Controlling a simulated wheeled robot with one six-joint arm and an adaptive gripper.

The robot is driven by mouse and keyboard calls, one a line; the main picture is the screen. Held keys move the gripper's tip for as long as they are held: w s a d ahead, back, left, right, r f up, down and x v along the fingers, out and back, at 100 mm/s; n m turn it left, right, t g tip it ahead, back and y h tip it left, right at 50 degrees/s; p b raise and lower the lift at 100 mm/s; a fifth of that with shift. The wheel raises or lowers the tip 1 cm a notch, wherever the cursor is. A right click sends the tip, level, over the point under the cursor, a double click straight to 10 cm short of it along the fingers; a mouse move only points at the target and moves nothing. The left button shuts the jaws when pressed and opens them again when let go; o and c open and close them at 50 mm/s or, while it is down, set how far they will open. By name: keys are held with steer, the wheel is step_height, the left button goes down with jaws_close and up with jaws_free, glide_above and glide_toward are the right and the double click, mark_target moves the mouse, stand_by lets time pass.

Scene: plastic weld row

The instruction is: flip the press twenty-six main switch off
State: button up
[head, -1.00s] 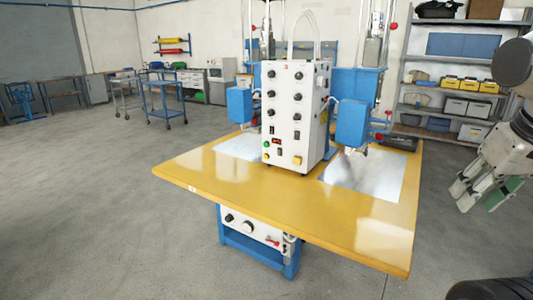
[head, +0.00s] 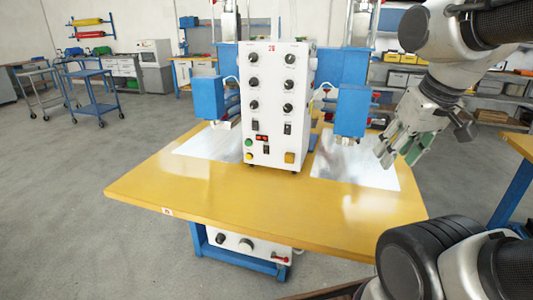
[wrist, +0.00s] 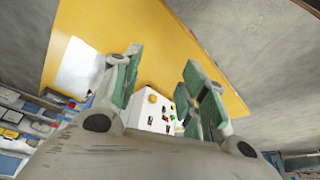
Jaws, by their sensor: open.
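The press control box (head: 278,105) is a tall white panel with a small red mark, partly legible as 26, at its top. Several black knobs run down its face. Low on it are two dark rocker switches, a red-lit switch (head: 262,137), a green button (head: 248,143) and a yellow button (head: 290,157). I cannot tell which is the main switch. My gripper (head: 392,153) is open and empty, right of the box and apart from it. The box also shows between its fingers in the wrist view (wrist: 151,105).
The box stands on a yellow table (head: 240,200) with blue press heads (head: 352,110) beside it and shiny metal plates (head: 352,165). A lower white unit (head: 240,243) carries knobs and a red handle.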

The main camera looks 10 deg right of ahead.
steer(key=shift+w+a, duration=0.2)
steer(key=shift+w, duration=0.1)
